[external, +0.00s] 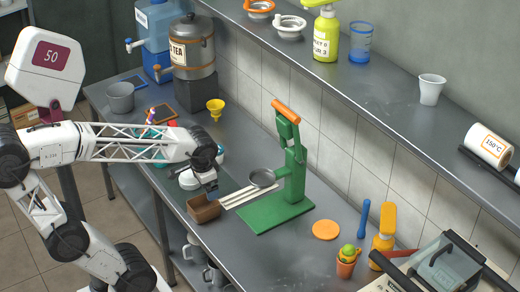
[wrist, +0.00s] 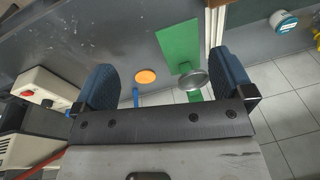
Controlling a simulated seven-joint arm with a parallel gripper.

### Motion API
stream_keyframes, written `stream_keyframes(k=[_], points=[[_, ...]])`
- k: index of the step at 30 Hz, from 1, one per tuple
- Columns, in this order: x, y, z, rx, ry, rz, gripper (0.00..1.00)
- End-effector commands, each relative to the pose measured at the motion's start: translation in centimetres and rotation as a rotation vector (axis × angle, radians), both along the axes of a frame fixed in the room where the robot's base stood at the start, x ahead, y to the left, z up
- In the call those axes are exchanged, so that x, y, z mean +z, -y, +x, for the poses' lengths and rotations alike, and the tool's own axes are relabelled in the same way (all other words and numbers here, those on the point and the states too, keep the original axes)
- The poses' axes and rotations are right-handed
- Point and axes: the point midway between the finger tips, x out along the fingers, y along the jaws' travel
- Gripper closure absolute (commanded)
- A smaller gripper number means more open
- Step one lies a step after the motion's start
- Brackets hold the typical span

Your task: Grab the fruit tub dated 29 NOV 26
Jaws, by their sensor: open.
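My gripper (external: 210,186) hangs over the counter, left of the green press. In the wrist view its two blue-padded fingers (wrist: 168,85) are wide apart with nothing held between them. A small round tub with a pale lid and a teal band (wrist: 284,20) shows at the top right of the wrist view, outside the fingers. In the external view a white round item (external: 189,180) sits just left of my gripper, partly hidden by the arm. No date is readable on any tub, so I cannot tell which is dated 29 NOV 26.
The green press (external: 290,170) with its pan (external: 262,178) stands right of my gripper. Pale cane sticks (external: 243,196) and a brown box (external: 203,210) are close below. A yellow funnel (external: 215,106) and tea urn (external: 194,52) stand behind. The shelf (external: 385,88) overhangs the back.

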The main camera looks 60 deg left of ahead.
Motion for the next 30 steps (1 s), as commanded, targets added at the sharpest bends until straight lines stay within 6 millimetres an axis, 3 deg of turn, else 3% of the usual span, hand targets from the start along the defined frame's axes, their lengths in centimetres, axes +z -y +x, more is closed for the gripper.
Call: stream_keyframes(k=[14,30], points=[[-2.3,-6.9,7.8,-0.159,-0.218,0.229,0.01],[-6.7,-15.8,16.1,-0.359,-0.491,0.44,0.01]])
